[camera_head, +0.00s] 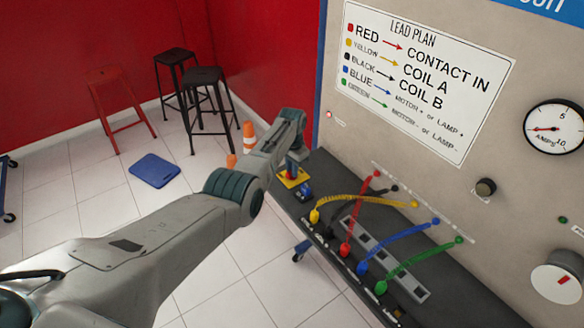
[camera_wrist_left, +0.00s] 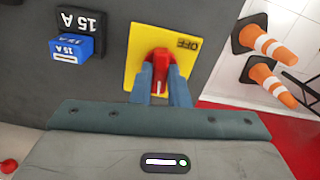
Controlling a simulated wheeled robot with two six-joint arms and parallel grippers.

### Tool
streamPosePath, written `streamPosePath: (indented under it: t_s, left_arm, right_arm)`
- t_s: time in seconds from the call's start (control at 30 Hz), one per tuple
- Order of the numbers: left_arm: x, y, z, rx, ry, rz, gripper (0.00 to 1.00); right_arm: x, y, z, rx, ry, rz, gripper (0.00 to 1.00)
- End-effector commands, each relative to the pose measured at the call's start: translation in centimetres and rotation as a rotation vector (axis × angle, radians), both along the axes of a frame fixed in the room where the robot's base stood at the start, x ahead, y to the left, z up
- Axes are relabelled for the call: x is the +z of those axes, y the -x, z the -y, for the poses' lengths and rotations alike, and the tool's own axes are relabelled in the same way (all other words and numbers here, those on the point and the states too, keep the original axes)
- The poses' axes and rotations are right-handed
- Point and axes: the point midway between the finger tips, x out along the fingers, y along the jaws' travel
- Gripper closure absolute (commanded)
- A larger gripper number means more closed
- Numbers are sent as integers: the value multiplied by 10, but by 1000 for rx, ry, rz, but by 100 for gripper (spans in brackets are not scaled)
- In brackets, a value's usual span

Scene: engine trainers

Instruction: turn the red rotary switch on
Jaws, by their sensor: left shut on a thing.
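The red rotary switch (camera_wrist_left: 160,60) sits on a yellow plate (camera_wrist_left: 137,45) in the left wrist view. An upside-down OFF label shows at the plate's upper right. In the head view the yellow plate (camera_head: 298,182) is at the far left end of the dark bench shelf, partly hidden by my wrist. My left gripper (camera_wrist_left: 165,75) is shut on the red switch, with one blue finger on each side of its handle. It also shows in the head view (camera_head: 292,166), pointing down at the switch. My right gripper is not in view.
Several coloured leads, such as the yellow lead (camera_head: 365,199), run along the shelf to the right. The upright panel with the lead plan (camera_head: 425,75) stands behind. Orange cones (camera_wrist_left: 270,45) are on the floor.

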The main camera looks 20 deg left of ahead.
Motion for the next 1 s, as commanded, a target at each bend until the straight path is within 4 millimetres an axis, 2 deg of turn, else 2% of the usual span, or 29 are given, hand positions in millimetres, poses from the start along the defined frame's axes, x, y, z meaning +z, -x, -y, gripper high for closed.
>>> streamPosePath:
  t_s: [0.3,0.87,0.9,1.0]
  left_arm:
    - [1,-1,0,-128,0,1,100]
    - [1,-1,0,-158,-1,2,100]
    - [1,-1,0,-158,-1,2,82]
    - [1,-1,0,-158,0,1,64]
  right_arm:
    - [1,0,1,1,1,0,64]
    - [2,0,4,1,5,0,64]
    - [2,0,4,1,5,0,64]
    - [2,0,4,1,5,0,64]
